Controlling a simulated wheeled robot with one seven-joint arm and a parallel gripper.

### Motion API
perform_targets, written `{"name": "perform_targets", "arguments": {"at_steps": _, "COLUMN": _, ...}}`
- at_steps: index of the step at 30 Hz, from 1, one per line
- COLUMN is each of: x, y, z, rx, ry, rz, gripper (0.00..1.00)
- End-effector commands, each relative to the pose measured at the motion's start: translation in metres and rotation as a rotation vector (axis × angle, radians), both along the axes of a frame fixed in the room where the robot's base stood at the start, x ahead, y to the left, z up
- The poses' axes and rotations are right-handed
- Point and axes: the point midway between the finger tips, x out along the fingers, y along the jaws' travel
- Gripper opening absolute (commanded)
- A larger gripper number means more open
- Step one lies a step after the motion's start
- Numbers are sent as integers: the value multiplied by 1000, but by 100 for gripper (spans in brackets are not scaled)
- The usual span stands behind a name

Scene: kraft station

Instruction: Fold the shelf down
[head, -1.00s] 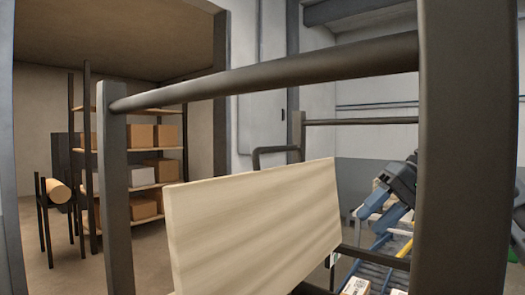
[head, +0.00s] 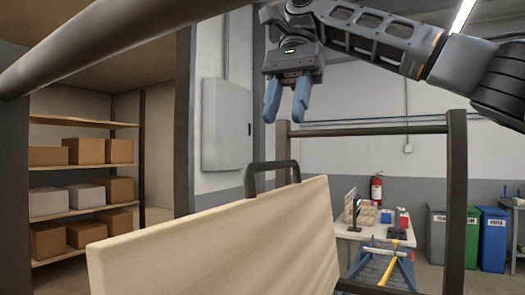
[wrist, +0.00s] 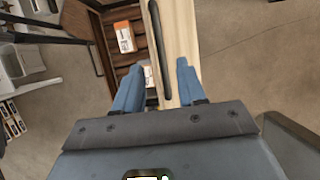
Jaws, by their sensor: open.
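The shelf (head: 215,248) is a pale wooden board standing raised on its edge in the head view, not lying flat. A dark handle (head: 272,166) rises from its upper edge. My gripper (head: 285,108) is open and empty, pointing down above the handle, with a visible gap between them. In the wrist view, the shelf (wrist: 181,30) is seen from above, and the long dark handle bar (wrist: 157,45) runs along its left side. The bar lies below and between the fingers of my gripper (wrist: 158,72). The shelf's lower edge is out of the head view.
A dark metal frame (head: 456,200) stands around the shelf, with a thick rail (head: 80,42) close at the upper left. Boxes fill a rack (head: 90,165) at the left. A table (head: 365,230) and several bins (head: 492,240) stand behind at the right.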

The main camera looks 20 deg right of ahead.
Motion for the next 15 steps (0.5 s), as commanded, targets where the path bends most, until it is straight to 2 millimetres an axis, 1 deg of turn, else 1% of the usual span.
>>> {"name": "perform_targets", "arguments": {"at_steps": 9, "x": -9, "y": 15, "z": -44, "rx": 3, "ry": 0, "rz": 5, "gripper": 40}}
{"name": "perform_targets", "arguments": {"at_steps": 15, "x": -13, "y": 23, "z": -63, "rx": 1, "ry": -2, "rz": 2, "gripper": 40}}
